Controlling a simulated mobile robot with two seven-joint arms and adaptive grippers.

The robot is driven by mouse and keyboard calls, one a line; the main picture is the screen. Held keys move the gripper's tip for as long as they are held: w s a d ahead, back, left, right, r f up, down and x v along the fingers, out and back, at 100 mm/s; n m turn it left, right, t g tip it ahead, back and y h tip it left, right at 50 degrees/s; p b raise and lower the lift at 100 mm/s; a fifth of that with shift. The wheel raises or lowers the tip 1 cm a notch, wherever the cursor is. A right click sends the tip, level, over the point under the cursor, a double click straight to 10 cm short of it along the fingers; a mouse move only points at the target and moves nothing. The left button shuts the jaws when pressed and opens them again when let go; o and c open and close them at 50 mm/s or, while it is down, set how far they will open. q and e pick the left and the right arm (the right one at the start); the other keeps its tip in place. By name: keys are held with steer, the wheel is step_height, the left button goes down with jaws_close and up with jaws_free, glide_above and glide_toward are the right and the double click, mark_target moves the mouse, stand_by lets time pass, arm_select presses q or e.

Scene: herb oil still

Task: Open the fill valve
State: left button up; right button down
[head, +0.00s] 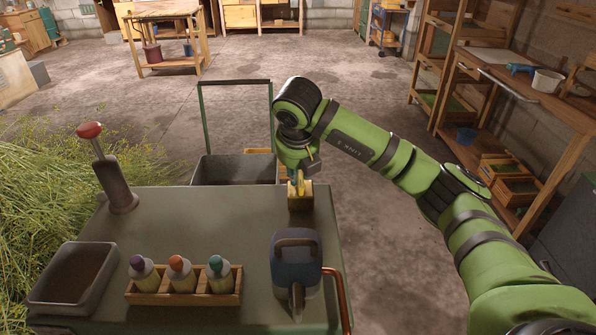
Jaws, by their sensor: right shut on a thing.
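My right arm comes in from the right, and its gripper (297,176) points down at the far right part of the grey-green bench top. The gripper is shut on a small yellow, brass-coloured fitting (300,197), which looks like the fill valve. The gripper and wrist hide the upper part of the valve, so I cannot tell how far its handle is turned. My left gripper is not in view.
On the bench top (200,235) stand a red-knobbed lever (113,170), a grey tray (75,272), a wooden rack (183,291) with three bottles, and a blue jug-like vessel (296,270). A copper pipe (343,300) runs down the right edge. A dark cart (235,168) stands behind.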

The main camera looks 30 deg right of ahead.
steer(key=shift+w+d+r, duration=0.1)
steer(key=shift+d+r, duration=0.05)
steer(key=c, duration=1.1)
jaws_free()
steer(key=v, duration=1.1)
steer(key=shift+r, duration=0.35)
